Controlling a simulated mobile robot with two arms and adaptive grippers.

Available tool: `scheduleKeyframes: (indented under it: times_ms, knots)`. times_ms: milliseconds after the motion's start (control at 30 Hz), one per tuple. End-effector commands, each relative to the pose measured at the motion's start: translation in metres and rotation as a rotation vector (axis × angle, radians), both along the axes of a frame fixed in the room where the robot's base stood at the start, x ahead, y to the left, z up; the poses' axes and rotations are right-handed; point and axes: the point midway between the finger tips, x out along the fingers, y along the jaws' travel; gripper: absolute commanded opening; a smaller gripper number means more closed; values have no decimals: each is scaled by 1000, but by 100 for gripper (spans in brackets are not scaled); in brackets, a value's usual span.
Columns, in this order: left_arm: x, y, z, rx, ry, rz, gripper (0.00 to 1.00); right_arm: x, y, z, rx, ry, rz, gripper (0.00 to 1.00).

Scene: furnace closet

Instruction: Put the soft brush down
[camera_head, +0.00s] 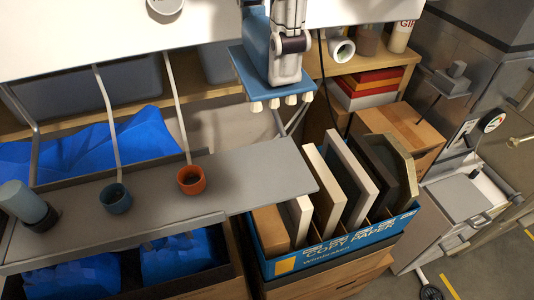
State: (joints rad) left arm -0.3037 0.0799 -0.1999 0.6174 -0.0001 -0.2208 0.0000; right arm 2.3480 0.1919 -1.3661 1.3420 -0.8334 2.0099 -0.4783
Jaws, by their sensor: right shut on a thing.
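The soft brush (249,71) is a blue block with a row of cream tufts along its lower edge, at the top middle. My right gripper (289,45) is shut on it and holds it in the air, tufts pointing down. The brush appears above the back of the grey shelf (262,170), near the box of upright boards. The fingertips are partly hidden against the brush. My left gripper is not in view.
A blue copy-paper box (350,243) holds several upright boards. Blue bags (185,257) lie below.

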Motion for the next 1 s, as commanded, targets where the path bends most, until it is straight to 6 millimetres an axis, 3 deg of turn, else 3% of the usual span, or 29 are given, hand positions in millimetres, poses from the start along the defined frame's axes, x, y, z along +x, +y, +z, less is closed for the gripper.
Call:
scheduleKeyframes:
  times_ms: [33,133,300,567,800,1000]
  knots:
    - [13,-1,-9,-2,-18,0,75,0,0,-20,-1,5,5,30]
    - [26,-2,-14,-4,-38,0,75,-1,0,-46,-1,6,6,30]
    - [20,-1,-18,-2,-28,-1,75,-1,0,-79,0,2,4,30]
    - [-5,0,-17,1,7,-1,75,0,-1,-101,-1,-1,-1,30]
    - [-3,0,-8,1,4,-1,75,-1,0,-133,1,0,0,30]
    - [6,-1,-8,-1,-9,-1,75,-1,0,-138,1,-2,-1,30]
